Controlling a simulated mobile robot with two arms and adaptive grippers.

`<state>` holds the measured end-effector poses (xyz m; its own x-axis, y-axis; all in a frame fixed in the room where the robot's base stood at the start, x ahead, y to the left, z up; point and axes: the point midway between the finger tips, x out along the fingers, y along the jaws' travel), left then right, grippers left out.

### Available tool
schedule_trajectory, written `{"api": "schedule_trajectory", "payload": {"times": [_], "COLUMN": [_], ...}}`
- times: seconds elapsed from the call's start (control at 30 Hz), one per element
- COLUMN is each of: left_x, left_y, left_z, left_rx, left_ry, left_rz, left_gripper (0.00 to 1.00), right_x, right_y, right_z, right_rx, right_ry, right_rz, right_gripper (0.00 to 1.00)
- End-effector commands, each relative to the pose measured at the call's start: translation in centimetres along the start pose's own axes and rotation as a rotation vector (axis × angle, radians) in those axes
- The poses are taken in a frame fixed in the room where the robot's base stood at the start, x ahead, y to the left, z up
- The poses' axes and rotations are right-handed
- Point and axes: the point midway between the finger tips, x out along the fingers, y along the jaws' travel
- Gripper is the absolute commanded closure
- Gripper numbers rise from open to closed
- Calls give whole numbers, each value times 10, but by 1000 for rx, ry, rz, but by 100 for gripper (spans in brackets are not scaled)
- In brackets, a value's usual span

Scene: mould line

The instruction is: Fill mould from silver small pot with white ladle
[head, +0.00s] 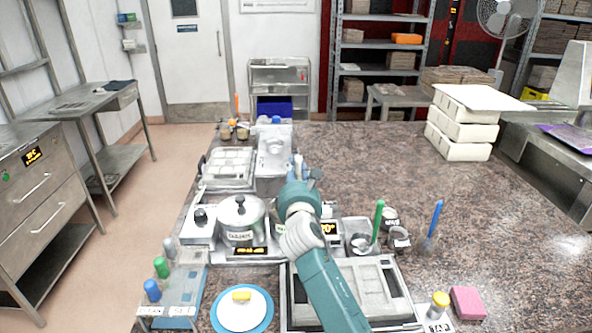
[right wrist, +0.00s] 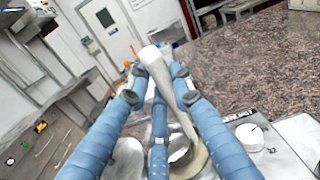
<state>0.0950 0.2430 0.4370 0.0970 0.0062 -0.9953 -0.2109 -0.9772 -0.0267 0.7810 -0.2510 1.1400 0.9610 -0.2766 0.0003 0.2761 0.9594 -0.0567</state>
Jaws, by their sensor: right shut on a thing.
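My right gripper (head: 300,178) is over the middle of the bench in the head view, with its arm reaching up from the bottom. In the right wrist view its blue fingers (right wrist: 160,75) are shut on the white ladle (right wrist: 151,56), whose handle slants between them. A round silver vessel with a pale rim (right wrist: 192,160) shows below the fingers; I cannot tell whether the ladle touches it. A silver lidded pot (head: 240,217) stands left of the arm. A grey mould frame (head: 376,283) lies partly behind my forearm. A tray with pale compartments (head: 229,162) is farther back. My left gripper is not in view.
A white plate on a blue mat (head: 242,312) and coloured bottles (head: 161,268) are at the front left. Small cups (head: 399,238), a blue-handled brush (head: 433,225) and a pink block (head: 467,303) are at right. White stacked boxes (head: 462,125) stand at back right. The right side of the bench is largely clear.

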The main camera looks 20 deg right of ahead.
Motion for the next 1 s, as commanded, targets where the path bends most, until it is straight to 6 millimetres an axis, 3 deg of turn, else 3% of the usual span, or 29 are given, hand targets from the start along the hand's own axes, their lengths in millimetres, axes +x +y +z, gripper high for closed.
{"api": "schedule_trajectory", "payload": {"times": [0.47, 1.0], "left_x": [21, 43], "left_y": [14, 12], "left_z": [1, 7], "left_rx": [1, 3], "left_ry": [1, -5], "left_rz": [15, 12], "left_gripper": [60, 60], "right_x": [0, 0], "right_y": [2, 4], "right_z": [-30, -62], "right_rx": [-1, -1], "right_ry": [-2, -3], "right_rz": [0, 0], "right_gripper": [100, 100]}}
